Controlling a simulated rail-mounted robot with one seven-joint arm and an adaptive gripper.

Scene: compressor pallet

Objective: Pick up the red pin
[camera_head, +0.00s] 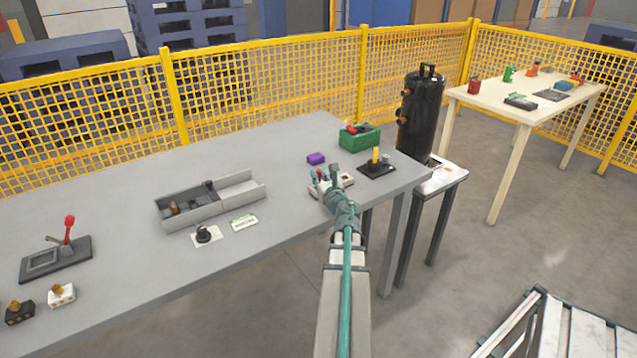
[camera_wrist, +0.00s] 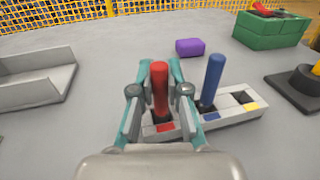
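The red pin (camera_wrist: 159,90) stands upright at the red-marked end of a light grey block (camera_wrist: 229,123) in the wrist view. A blue pin (camera_wrist: 213,80) stands in the same block, to its right. My gripper (camera_wrist: 160,76) is open, with one teal finger on each side of the red pin. Small gaps seem to show between the fingers and the pin. The pin's lower end is inside the block. In the head view my gripper (camera_head: 328,174) is over the block near the grey table's right end and partly hides the pins.
A purple block (camera_head: 316,158) and a green box (camera_head: 360,138) lie behind. A yellow post on a black base (camera_head: 376,169) stands close on the right. A grey divided tray (camera_head: 211,202) is to the left. A yellow mesh fence (camera_head: 270,85) runs behind the table.

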